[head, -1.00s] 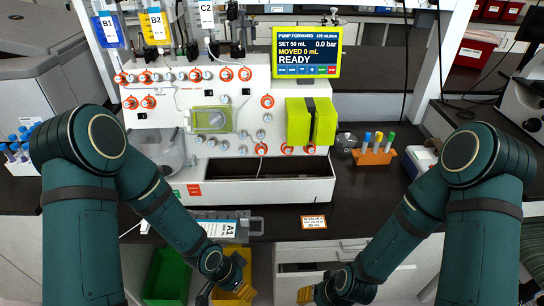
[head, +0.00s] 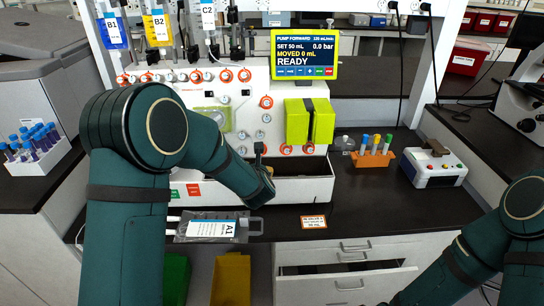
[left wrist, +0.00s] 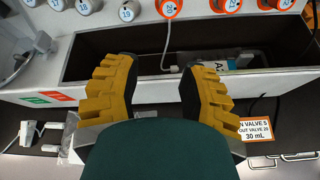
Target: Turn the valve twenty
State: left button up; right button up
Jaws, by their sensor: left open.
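The cell processor's white front panel (head: 290,80) carries several round white valve knobs, some with orange rims, such as one at the right (head: 266,102) and one low down (head: 286,150). My left gripper (head: 262,172) is in front of the panel's lower trough. In the left wrist view its yellow fingers (left wrist: 158,85) are apart with nothing between them. An orange knob (left wrist: 169,8) and several white knobs show above them, apart from the fingers. My right gripper is out of view; only its arm shows at lower right.
The pump screen (head: 304,53) reads READY, moved 0 mL. A yellow-green block (head: 310,121) juts from the panel. A card (head: 313,222) mentions valve 20. Bag A1 (head: 212,227) lies at the bench edge. A tube rack (head: 374,158) and white device (head: 435,167) stand right.

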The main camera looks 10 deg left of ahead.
pick_arm(q)
jog(key=shift+m+t, duration=0.6)
jog(key=x, duration=0.4)
jog(key=r+x, duration=0.1)
jog(key=x, duration=0.4)
jog(key=w+d+b+x, duration=0.1)
jog(key=x, duration=0.4)
jog(key=shift+d+r, duration=0.1)
jog(key=shift+r, duration=0.25)
grip_shut()
